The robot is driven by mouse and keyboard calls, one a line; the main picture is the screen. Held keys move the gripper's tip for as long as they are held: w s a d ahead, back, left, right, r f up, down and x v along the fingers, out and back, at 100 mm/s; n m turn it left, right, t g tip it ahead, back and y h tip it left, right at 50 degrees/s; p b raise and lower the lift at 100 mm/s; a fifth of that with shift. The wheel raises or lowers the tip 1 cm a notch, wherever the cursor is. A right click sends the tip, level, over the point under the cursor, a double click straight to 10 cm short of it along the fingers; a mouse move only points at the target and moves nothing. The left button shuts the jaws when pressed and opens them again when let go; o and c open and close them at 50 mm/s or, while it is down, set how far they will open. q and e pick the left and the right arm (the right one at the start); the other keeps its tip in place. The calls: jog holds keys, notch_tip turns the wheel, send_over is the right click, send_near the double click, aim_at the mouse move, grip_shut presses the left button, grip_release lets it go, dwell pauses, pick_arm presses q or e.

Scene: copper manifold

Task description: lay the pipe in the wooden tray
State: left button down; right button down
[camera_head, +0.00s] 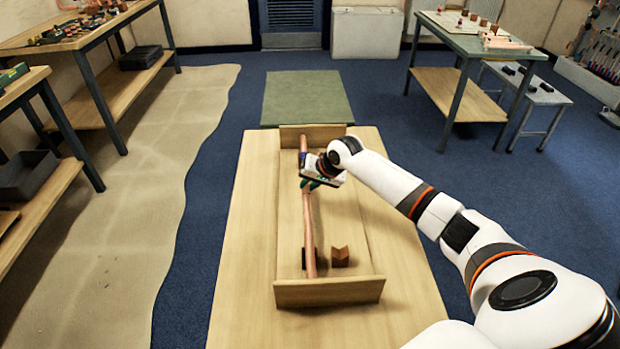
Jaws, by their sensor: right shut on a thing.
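The copper pipe (308,225) is long and thin and lies lengthwise over the left part of the wooden tray (330,292), between its tall end boards. Its near end is at a small dark brown block, close to the near end board. Its far end is close to the far end board. I cannot tell whether it rests on the tray's supports or is held just above them. My right gripper (311,183) is shut on the pipe in its far half and hides a short stretch of it. My left gripper is not in view.
A notched brown block (340,257) sits in the tray right of the pipe. The tray stands on a light wooden table (244,255) with bare top on the left. Workbenches with parts stand at the left, and a green-topped table (470,38) at the back right.

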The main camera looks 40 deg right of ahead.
jog(key=shift+f, duration=0.15)
jog(key=c, duration=0.9)
grip_release()
notch_tip(320, 180, up, 7)
jog(key=p, duration=0.8)
jog(key=shift+f, duration=0.1)
